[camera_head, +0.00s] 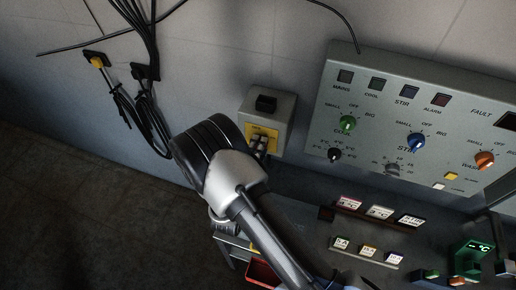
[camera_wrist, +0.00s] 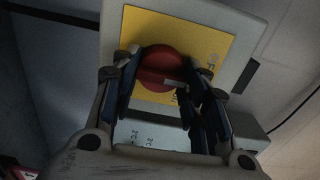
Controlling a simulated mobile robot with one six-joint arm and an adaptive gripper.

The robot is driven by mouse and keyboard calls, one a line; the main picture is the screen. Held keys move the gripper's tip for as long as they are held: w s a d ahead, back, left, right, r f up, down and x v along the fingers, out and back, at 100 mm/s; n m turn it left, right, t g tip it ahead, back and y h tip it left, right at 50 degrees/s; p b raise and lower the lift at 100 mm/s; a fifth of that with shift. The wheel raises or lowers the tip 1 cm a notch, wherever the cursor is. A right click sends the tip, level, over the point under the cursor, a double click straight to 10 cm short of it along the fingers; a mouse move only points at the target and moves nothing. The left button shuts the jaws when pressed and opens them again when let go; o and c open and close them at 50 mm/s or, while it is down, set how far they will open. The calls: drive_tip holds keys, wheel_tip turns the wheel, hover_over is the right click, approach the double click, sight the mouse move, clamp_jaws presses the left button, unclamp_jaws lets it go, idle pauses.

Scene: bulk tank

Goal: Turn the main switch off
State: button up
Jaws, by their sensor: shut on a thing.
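The main switch is a red rotary knob (camera_wrist: 163,68) on a yellow plate (camera_wrist: 206,36), seen in the wrist view. Its grey box (camera_head: 283,104) is on the wall left of the control panel in the head view, with part of the yellow plate (camera_head: 262,131) showing. My gripper (camera_wrist: 162,84) has its fingers on both sides of the knob and is shut on it. A light bar mark on the knob points to the right, toward lettering on the plate that is partly hidden by a finger. In the head view my arm hides the knob.
The control panel (camera_head: 387,107) with green, blue and orange knobs stands right of the switch box. Small labelled signs (camera_head: 380,212) are on shelves below it. A red tray (camera_head: 262,275) is at the bottom, close to my arm. Black cables (camera_head: 150,110) hang on the wall at left.

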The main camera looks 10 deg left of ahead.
drive_tip(key=o, duration=1.1)
drive_tip(key=shift+c, duration=0.2)
drive_tip(key=s+a, duration=0.1)
drive_tip(key=s, duration=1.1)
drive_tip(key=shift+a, duration=0.3)
